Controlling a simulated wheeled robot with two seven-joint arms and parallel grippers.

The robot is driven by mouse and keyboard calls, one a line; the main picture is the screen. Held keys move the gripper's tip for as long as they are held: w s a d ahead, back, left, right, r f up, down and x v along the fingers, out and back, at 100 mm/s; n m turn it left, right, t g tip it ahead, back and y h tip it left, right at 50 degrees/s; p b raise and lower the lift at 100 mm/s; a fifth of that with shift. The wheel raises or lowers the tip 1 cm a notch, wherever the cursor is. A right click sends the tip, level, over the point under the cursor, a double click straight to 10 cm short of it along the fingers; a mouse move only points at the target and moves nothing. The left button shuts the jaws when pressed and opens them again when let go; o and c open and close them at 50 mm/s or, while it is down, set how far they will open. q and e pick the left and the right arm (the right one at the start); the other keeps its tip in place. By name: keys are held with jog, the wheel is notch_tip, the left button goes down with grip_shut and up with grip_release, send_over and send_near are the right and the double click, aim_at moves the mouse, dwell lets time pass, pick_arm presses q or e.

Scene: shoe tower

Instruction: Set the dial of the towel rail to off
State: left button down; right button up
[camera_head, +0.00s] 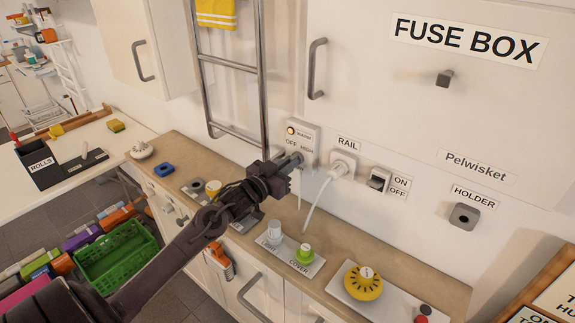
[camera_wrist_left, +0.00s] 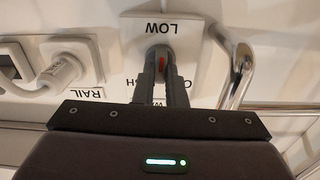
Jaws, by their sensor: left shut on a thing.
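The word LOW shows beyond the knob. The fingers partly hide the other labels, and the exact setting is hard to read. My right gripper is not in view.
The metal towel rail (camera_head: 263,75) with a yellow towel (camera_head: 217,13) stands above left. To the right are a plugged socket (camera_head: 343,165) with a white cable and an on/off switch (camera_head: 379,179). Below, a narrow counter (camera_head: 255,208) holds several small items.

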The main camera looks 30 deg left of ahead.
pick_arm(q)
jog(key=shift+d+f+m+b, duration=0.15)
jog(key=shift+m+b, duration=2.3)
jog(key=shift+m, duration=2)
jog(key=shift+a+f+m+b, duration=0.1)
jog(key=shift+m+b, duration=2.3)
jog(key=shift+m, duration=2)
jog(key=shift+d+f+m+b, duration=0.15)
jog(key=shift+m+b, duration=2.3)
jog(key=shift+m, duration=2)
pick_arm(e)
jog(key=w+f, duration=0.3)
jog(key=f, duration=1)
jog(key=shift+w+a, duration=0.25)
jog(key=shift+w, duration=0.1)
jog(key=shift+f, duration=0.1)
pick_arm(q)
jog(key=c, duration=1.5)
grip_release()
jog(key=shift+a, duration=0.1)
